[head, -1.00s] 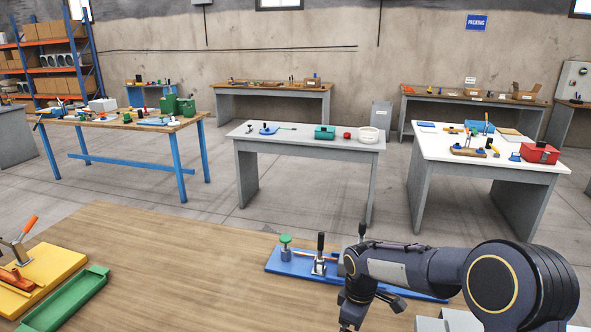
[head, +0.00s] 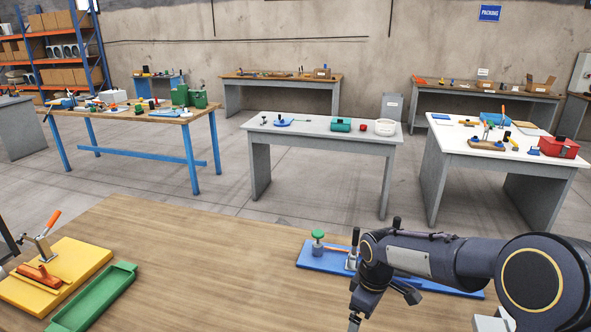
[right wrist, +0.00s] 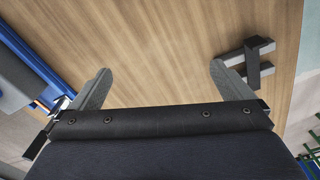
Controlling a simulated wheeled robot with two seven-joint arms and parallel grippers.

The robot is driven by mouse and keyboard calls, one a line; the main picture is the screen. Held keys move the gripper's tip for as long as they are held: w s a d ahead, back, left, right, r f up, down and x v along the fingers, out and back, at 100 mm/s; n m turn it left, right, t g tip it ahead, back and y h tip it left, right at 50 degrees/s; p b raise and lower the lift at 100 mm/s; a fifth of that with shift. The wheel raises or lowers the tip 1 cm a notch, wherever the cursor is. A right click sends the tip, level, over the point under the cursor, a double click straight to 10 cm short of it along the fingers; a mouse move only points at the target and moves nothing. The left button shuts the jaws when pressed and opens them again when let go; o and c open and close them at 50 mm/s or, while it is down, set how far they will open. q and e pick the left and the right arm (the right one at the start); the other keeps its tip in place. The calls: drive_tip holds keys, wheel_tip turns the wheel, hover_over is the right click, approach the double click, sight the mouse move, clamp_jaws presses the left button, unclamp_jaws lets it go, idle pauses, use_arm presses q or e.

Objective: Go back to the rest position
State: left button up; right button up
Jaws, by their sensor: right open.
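My right arm comes in from the right in the head view. Its gripper (head: 355,321) is low over the wooden table, cut by the bottom edge. In the right wrist view the gripper (right wrist: 161,80) has its two grey fingers wide apart with nothing between them but bare wood. A blue board (head: 318,257) with a green-knobbed post (head: 318,236) and a clamp lies behind my forearm, which hides part of it. A blue fixture also shows at the left of the right wrist view (right wrist: 22,68). My left gripper is not in view.
At the table's left are a yellow base (head: 84,262) with an orange-handled clamp (head: 45,240) and a green tray (head: 95,300). Dark metal bars (right wrist: 253,62) lie right of my right gripper. The middle of the wooden table (head: 215,265) is clear. Other workbenches stand beyond.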

drive_tip(key=s+d+r+m+t+y, duration=0.1)
drive_tip(key=s+d+r+m, duration=0.2)
drive_tip(key=s+r, duration=0.3)
drive_tip(key=s+d+r+m+t+y, duration=0.1)
drive_tip(key=s+d+r+m, duration=0.2)
drive_tip(key=s, duration=0.5)
drive_tip(key=s+a+m+t+y+b, duration=0.1)
drive_tip(key=s+m, duration=0.5)
drive_tip(key=s, duration=0.6)
drive_tip(key=shift+s+a+r+t, duration=0.2)
drive_tip(key=shift+a+t, duration=0.25)
drive_tip(key=shift+t, duration=0.65)
